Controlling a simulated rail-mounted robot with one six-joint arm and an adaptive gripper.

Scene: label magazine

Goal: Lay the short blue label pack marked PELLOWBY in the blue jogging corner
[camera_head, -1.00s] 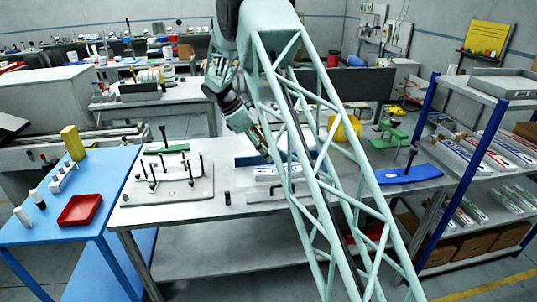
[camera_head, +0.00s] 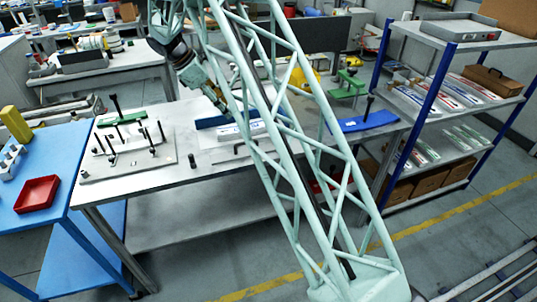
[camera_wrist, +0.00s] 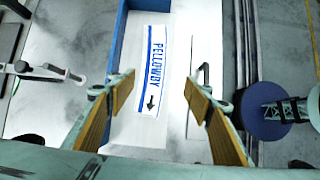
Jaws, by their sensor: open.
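The PELLOWBY label pack (camera_wrist: 157,65), white with blue print and a blue stripe, lies flat in the wrist view, with an arrow at its near end. It also shows in the head view (camera_head: 243,130), partly behind my arm. A blue wall (camera_wrist: 117,45) of the jogging corner runs along its left side and another crosses beyond its far end; small gaps show between the walls and the pack. The corner's blue wall shows in the head view too (camera_head: 211,122). My gripper (camera_wrist: 157,98) is open above the pack's near end, one finger to each side. I cannot tell its exact height.
A plate with black posts (camera_head: 125,158) and a green clamp stands left on the grey table. A blue plate (camera_head: 368,121) lies at the right. A shelf rack (camera_head: 440,70) with more label packs is further right. A blue table with a red tray (camera_head: 37,194) is left.

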